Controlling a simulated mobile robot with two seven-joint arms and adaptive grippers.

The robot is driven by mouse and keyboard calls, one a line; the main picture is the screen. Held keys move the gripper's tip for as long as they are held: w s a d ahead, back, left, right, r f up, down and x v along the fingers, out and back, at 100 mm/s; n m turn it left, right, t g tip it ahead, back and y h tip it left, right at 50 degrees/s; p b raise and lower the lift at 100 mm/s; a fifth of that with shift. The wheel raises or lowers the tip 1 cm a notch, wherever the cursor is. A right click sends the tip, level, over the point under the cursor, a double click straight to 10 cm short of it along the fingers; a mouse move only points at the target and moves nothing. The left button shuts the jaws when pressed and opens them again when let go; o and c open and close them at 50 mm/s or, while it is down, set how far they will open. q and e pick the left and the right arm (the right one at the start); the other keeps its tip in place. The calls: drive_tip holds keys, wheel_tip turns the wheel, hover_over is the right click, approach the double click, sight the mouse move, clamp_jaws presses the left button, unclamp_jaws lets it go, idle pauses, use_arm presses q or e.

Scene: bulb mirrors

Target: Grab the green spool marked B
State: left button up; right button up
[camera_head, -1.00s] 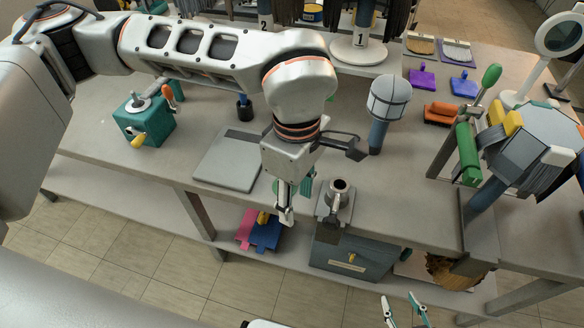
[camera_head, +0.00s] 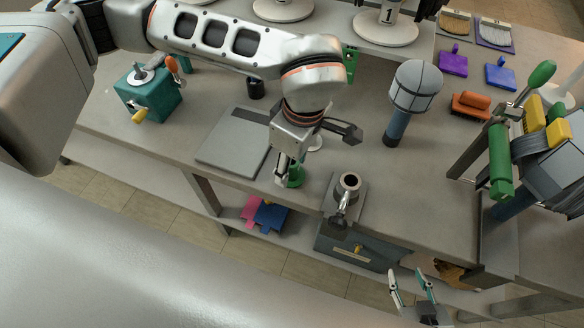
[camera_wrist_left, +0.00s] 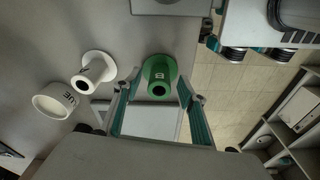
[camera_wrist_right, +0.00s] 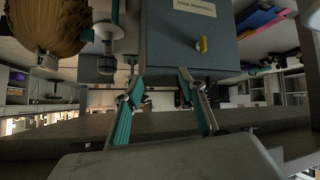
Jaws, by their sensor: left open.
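The green spool (camera_wrist_left: 159,70) marked B shows at the middle of the left wrist view, standing between and just beyond the tips of my left gripper (camera_wrist_left: 157,88). The fingers are open on either side of it, and I see no clear contact. In the head view the green spool (camera_head: 296,177) is partly hidden behind my left gripper (camera_head: 287,172), near the table's front edge. My right gripper (camera_head: 412,285) is open and empty, low in front of the table; it also shows in the right wrist view (camera_wrist_right: 165,85).
A white spool (camera_wrist_left: 97,70) and a white ring-shaped piece (camera_wrist_left: 54,101) stand beside the green spool. A grey flat plate (camera_head: 228,160) lies left of my left gripper. A metal cup on a stand (camera_head: 348,184) is to its right. A blue-grey drawer box (camera_wrist_right: 190,35) faces my right gripper.

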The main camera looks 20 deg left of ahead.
use_arm(q)
drive_tip(key=shift+f, duration=0.2)
drive_tip(key=c, duration=1)
drive_tip(key=shift+c, duration=0.2)
drive_tip(key=shift+r, duration=0.1)
